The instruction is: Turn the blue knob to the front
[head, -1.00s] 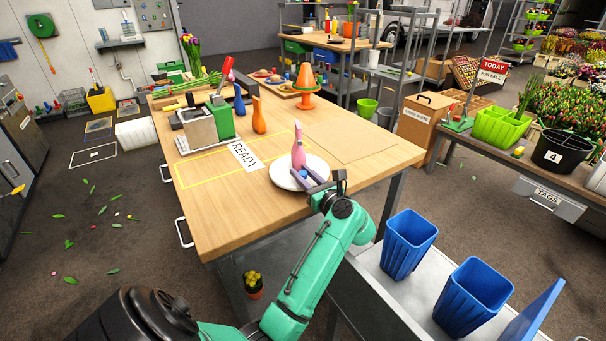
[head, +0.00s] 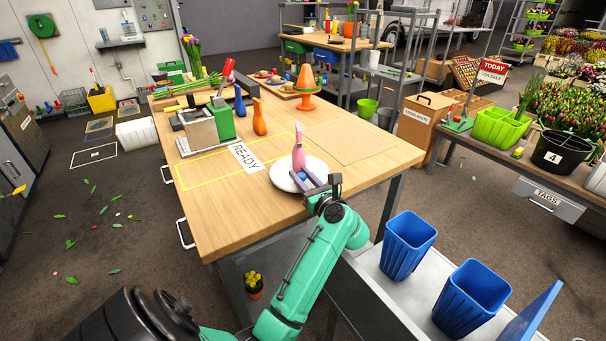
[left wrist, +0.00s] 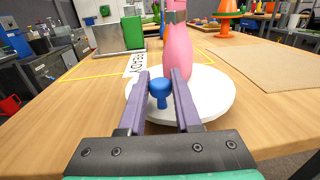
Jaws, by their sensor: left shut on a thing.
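The blue knob (left wrist: 159,88) stands at the rim of a round white plate (left wrist: 215,101). A pink vase (left wrist: 178,48) stands upright on the plate, behind the knob in the left wrist view. My left gripper (head: 312,182) is at the plate's near right side in the head view, where the vase (head: 298,158) and plate (head: 283,181) also show. Its two purple-grey fingers (left wrist: 160,88) are shut on the knob, one on each side. The knob is mostly hidden by the fingers in the head view. My right gripper is not in view.
The wooden table (head: 235,220) has a yellow outlined area with a READY label (head: 245,157) left of the plate. An orange vase (head: 259,117), a blue vase (head: 239,101) and a green-and-grey box (head: 200,130) stand behind. Blue bins (head: 407,246) stand at the right.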

